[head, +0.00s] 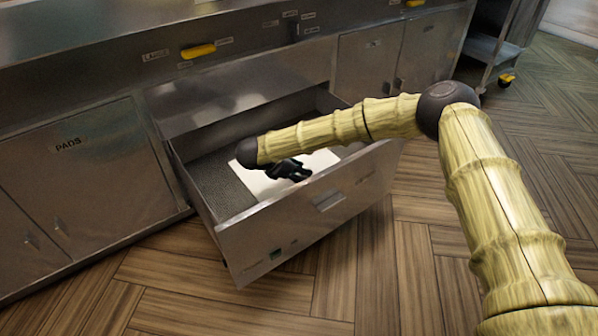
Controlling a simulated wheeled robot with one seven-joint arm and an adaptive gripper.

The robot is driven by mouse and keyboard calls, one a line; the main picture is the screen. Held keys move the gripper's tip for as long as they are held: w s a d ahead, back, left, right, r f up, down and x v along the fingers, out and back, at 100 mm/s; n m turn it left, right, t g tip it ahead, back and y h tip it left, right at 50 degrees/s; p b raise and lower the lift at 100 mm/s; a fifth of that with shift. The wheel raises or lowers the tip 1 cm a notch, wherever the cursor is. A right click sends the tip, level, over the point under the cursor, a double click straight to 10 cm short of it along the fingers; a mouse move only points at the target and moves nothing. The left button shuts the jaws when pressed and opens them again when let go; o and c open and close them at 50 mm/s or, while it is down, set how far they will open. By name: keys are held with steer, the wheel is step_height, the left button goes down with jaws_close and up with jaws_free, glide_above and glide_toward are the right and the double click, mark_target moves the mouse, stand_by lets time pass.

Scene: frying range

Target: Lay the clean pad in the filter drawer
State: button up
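The filter drawer (238,238) is pulled out from the steel range, and its front faces me. A flat white pad (258,186) shows inside the drawer's opening, over the grey drawer floor (213,183). I cannot tell whether it lies on the floor or is a little above it. My gripper (294,175), black, is over the middle of the pad with my arm reaching in from the right. Its fingers are small and dark, so I cannot tell whether they are open or shut on the pad. My arm hides part of the pad and drawer.
A closed cabinet marked PADS (80,160) is left of the drawer. More closed cabinet doors (368,62) stand to the right. Yellow handles (198,51) line the range front. A wheeled steel cart (490,48) stands at the back right. The wooden floor (345,265) in front is clear.

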steer(key=shift+r, duration=0.1)
steer(key=shift+s+a+r+p, duration=0.2)
steer(key=shift+a+r+p, duration=0.15)
steer(key=shift+r, duration=0.15)
steer(key=p+v, duration=0.4)
steer(key=v, duration=0.6)
steer(key=shift+s+a+r+p, duration=0.2)
steer(key=shift+s+p, duration=0.1)
